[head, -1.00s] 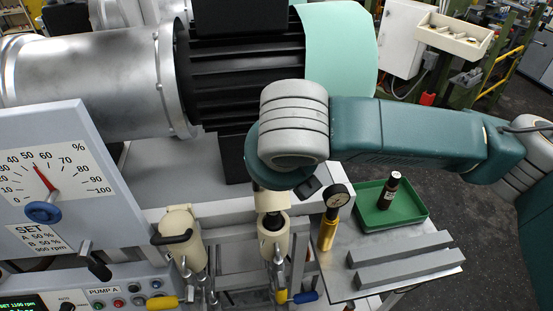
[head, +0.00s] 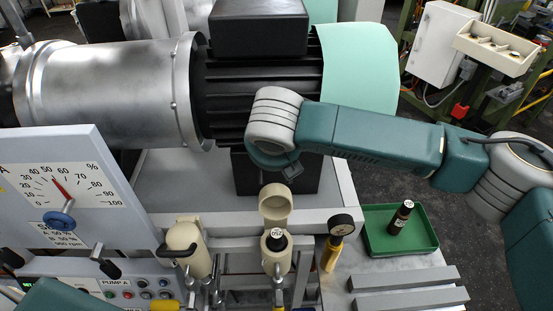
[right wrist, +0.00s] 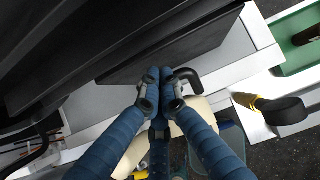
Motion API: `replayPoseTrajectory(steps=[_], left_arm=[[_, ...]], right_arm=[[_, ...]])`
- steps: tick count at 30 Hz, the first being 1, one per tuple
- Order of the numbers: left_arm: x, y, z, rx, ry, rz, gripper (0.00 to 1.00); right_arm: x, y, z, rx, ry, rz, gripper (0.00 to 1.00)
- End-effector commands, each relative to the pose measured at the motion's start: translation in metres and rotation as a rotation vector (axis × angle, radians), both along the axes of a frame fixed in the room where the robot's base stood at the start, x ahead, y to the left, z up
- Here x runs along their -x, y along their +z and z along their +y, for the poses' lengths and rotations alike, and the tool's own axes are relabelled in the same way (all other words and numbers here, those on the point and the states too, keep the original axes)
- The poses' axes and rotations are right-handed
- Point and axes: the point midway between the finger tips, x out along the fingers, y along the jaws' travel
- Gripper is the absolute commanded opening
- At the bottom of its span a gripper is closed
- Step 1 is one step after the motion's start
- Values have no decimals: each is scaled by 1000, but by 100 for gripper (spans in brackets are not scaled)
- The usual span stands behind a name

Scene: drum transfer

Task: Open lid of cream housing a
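Two cream housings stand side by side in the head view; I cannot tell which one is housing a. The left housing (head: 199,264) has its lid (head: 184,236) down, with a black handle across it. The right housing (head: 276,262) has its round lid (head: 275,203) standing up and open, with a dark labelled bottle (head: 277,239) inside. My right wrist is above and behind the raised lid, its fingers hidden there. In the right wrist view, the right gripper's fingertips (right wrist: 160,78) lie close together beside a black bent handle (right wrist: 188,76), over cream surfaces. Their grip is unclear. The left gripper is out of view.
A black-finned motor (head: 262,98) and metal drum (head: 105,92) stand close behind. A brass gauge (head: 334,249), a green tray (head: 398,243) with a dark bottle (head: 400,217) and grey bars (head: 405,279) are at right. A dial panel (head: 65,190) is at left.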

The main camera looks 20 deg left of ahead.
Motion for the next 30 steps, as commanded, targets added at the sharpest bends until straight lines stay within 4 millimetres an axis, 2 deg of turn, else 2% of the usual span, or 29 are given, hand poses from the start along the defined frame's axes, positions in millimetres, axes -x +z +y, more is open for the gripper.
replayPoseTrajectory(steps=[9,23,26,30], left_arm=[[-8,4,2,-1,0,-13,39],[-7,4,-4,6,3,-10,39],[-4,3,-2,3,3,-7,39],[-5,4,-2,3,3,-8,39]], right_arm=[[-10,-6,3,0,-1,0,0],[-11,-6,3,0,0,0,0],[-9,-3,3,0,0,-1,0],[-1,12,1,-2,1,-1,0]])
